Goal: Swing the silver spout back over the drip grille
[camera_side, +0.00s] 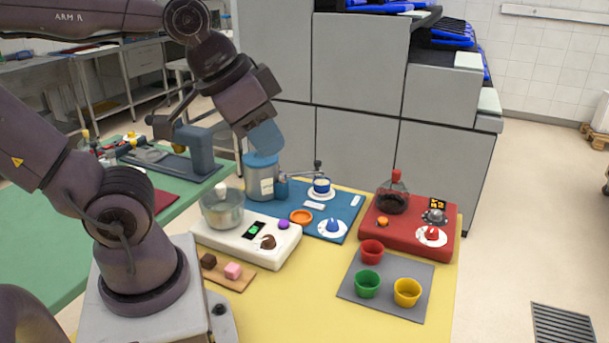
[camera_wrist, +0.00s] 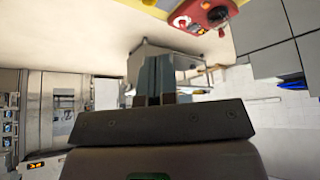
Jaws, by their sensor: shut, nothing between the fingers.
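My gripper (camera_side: 266,140) is shut and empty, pointing down just above the blue-topped silver canister (camera_side: 262,182) in the side view. I cannot tell whether its tips touch the lid. In the wrist view my gripper (camera_wrist: 154,78) shows its two grey-blue fingers side by side. A thin silver spout (camera_side: 300,177) leaves the blue fitting at the canister's right side and reaches right, towards a dark knob near the blue cup (camera_side: 321,187). I cannot make out a drip grille for certain; a small pale plate (camera_side: 314,206) lies on the blue mat (camera_side: 338,232) below the spout.
A steel bowl (camera_side: 222,208) on a white scale (camera_side: 246,240) stands left of the canister. A red board (camera_side: 405,238) with a dark flask (camera_side: 392,195) is at right. Red, green and yellow cups stand on a grey mat (camera_side: 385,286). The yellow table front is clear.

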